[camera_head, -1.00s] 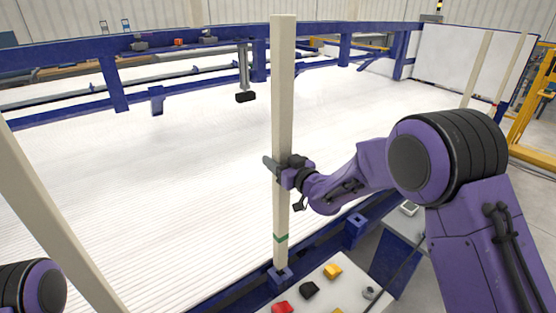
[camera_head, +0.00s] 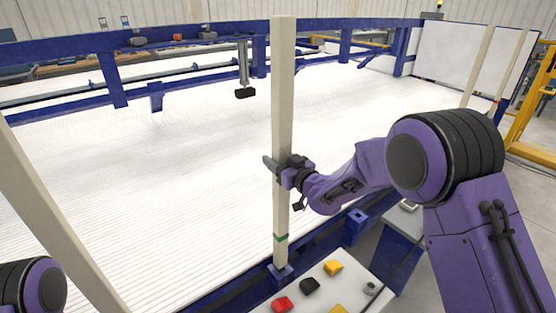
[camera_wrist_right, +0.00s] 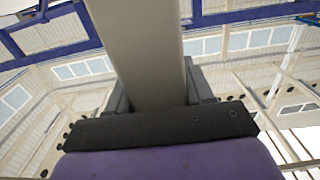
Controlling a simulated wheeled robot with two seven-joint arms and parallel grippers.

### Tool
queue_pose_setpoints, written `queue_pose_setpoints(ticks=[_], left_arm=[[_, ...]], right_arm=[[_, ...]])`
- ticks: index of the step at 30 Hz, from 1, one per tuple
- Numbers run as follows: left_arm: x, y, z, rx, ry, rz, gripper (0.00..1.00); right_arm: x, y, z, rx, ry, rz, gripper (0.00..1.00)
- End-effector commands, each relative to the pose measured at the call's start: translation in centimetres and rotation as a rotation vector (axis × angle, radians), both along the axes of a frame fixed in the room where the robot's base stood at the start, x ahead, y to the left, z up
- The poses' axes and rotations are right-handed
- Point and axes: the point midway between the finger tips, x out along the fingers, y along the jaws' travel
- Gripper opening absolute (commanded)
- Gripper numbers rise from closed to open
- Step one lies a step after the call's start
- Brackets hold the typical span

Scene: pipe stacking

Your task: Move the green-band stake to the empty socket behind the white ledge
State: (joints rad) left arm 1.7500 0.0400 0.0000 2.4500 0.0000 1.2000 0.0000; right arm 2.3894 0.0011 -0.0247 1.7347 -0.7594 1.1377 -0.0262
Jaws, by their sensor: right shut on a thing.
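The green-band stake (camera_head: 282,100) is a tall cream post with a green band near its foot. It stands upright, and its foot is at a blue socket (camera_head: 281,273) on the near rail. My right gripper (camera_head: 283,172) is shut around the stake at about mid-height. In the right wrist view the stake (camera_wrist_right: 140,50) rises from between the jaws. An empty blue socket (camera_head: 356,220) is on the rail to the right, behind the white ledge (camera_head: 350,292). Only part of my left arm shows at the lower left; its gripper is out of view.
Another cream stake (camera_head: 50,215) leans across the left side of the picture. Red (camera_head: 282,304), black (camera_head: 309,286) and yellow (camera_head: 333,267) pieces lie on the white ledge. Blue rails frame the broad white bed (camera_head: 150,190). Two more stakes (camera_head: 477,68) stand far right.

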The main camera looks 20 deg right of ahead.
Motion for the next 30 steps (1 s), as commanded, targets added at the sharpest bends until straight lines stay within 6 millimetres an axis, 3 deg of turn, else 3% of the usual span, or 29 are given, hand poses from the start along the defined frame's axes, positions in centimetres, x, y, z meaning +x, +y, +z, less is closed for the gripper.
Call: queue_pose_setpoints(ticks=[15, 25, 26, 28, 30], left_arm=[[0.0, 0.0, -1.8, 0.000, 0.000, 0.000, 0.93], [0.0, 0.0, -1.7, 0.000, 0.000, 0.000, 0.93], [0.0, 0.0, -1.7, 0.000, 0.000, 0.000, 0.93], [0.0, 0.0, -1.7, 0.000, 0.000, 0.000, 0.93], [0.0, 0.0, -1.7, 0.000, 0.000, 0.000, 0.93]], right_arm=[[0.1, 0.0, -2.1, 0.002, -0.005, 0.000, 0.00], [0.1, 0.0, -2.0, 0.002, -0.005, 0.000, 0.00], [0.1, 0.0, -2.0, 0.002, -0.005, 0.000, 0.55], [0.0, 0.0, -2.0, 0.002, -0.005, 0.000, 0.77], [0.0, 0.0, -2.1, 0.001, -0.004, 0.000, 0.81]])
